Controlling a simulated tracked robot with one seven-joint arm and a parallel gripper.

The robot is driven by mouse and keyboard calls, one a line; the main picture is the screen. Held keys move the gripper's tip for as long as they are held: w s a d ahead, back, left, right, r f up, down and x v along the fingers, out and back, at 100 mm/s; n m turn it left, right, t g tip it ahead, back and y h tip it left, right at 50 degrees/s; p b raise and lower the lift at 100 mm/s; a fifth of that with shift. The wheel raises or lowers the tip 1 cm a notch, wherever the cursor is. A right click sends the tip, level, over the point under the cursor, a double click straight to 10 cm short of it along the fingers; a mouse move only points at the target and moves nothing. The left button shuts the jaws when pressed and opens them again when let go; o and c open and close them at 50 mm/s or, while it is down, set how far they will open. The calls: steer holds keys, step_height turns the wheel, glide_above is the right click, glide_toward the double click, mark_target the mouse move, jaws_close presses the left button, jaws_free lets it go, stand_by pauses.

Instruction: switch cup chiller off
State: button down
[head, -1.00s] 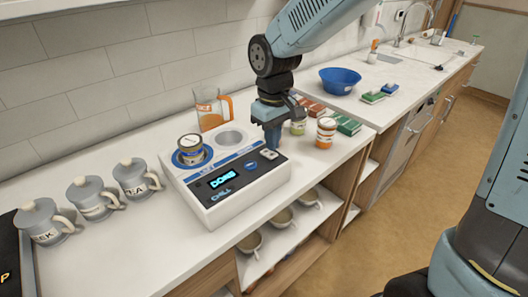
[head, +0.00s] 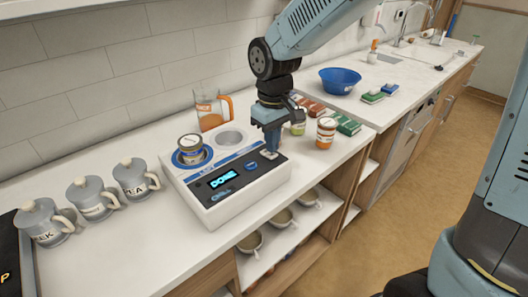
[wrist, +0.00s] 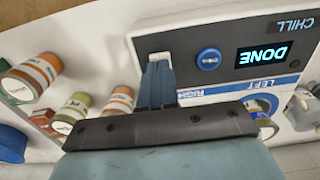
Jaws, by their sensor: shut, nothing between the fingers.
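The cup chiller (head: 240,192) is a white box with a dark front panel on the counter. Its lit display (head: 222,179) reads DONE; in the wrist view the display (wrist: 263,54) shows upside down. A round blue button (head: 250,166) sits beside it. A pale switch (head: 268,156) is at the panel's right end; it also shows in the wrist view (wrist: 159,57). My gripper (head: 271,149) is shut and empty, pointing down with its tips at the switch. I cannot tell whether they touch. A can (head: 190,148) stands in the left well; the right well (head: 230,138) is empty.
A clear jug with an orange handle (head: 227,105) stands behind the chiller. Labelled jars (head: 326,131) are close to its right. Several grey lidded mugs (head: 130,178) stand left. A blue bowl (head: 340,80) is farther back.

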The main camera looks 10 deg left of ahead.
steer(key=shift+f, duration=0.75)
stand_by(0.4)
steer(key=shift+r, duration=3.55)
